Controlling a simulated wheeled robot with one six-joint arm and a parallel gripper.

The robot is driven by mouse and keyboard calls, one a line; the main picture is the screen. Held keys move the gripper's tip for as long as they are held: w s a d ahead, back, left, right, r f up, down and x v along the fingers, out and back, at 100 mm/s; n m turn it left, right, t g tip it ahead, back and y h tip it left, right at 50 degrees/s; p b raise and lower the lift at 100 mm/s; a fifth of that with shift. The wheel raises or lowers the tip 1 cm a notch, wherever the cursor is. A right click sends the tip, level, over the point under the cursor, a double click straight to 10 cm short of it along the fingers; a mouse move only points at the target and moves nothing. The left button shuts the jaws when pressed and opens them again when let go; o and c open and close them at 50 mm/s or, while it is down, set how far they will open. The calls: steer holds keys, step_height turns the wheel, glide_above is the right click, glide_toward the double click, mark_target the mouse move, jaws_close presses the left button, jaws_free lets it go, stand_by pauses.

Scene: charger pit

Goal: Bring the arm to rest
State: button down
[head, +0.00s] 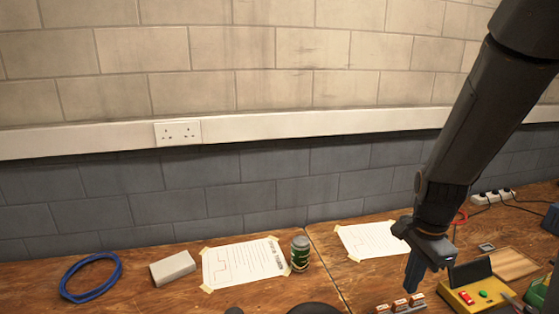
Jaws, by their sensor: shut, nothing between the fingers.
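My arm comes down from the upper right of the head view. My gripper (415,275) points downward over the right part of the wooden bench. It is shut with nothing in it. I cannot tell how far above the bench the tips are.
A power strip (493,196) lies at the back right. A wall socket (178,133) sits behind.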

steer(key=s+a+r+n, duration=0.2)
steer(key=s+a+n, duration=0.4)
steer(key=a+n, duration=0.5)
steer(key=n, duration=0.4)
steer(key=shift+s+a+n+t, duration=0.15)
steer(key=shift+s+n+t, duration=0.05)
steer(key=shift+n+t, duration=0.2)
steer(key=shift+r, duration=0.1)
